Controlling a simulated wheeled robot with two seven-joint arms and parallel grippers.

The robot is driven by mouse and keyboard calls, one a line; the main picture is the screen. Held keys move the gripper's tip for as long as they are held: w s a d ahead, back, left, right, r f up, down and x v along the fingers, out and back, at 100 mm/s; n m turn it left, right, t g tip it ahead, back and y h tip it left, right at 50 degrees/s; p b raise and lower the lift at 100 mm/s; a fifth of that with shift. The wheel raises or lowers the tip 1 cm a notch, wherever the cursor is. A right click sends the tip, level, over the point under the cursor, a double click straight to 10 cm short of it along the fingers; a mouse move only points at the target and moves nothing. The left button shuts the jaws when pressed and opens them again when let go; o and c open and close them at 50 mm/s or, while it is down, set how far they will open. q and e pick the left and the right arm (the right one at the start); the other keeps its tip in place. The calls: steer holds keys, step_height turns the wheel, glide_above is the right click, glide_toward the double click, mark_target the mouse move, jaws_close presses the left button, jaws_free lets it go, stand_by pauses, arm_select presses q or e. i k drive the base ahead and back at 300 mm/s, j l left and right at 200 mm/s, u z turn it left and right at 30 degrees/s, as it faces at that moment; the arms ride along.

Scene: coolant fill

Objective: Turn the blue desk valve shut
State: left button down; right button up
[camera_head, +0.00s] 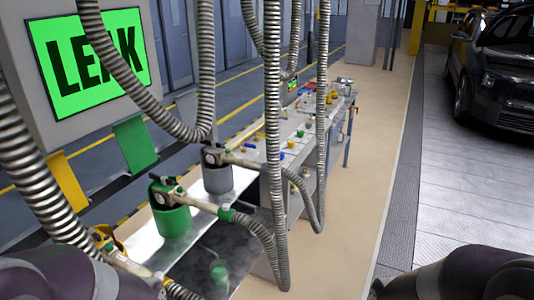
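I cannot make out for certain which thing is the blue desk valve. Small blue parts (282,155) show among yellow, green and red ones on the long workbench (268,150), too small to tell their shape or whether any is open or shut. Neither gripper is in view. Only parts of my two arms show, at the bottom left and bottom right corners, well apart from the workbench.
A green canister (172,212) and a grey canister (216,172) stand on a light surface. Ribbed metal hoses (273,110) hang in front. A screen (88,62) reads LEAK. The beige floor (350,180) right of the bench is clear; a dark car (492,70) stands beyond.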

mark_target(244, 145)
steer(key=i+l, duration=0.55)
steer(key=l, duration=0.15)
steer(key=i+l+u, duration=0.1)
steer(key=i+l, duration=0.5)
steer(key=l, duration=0.1)
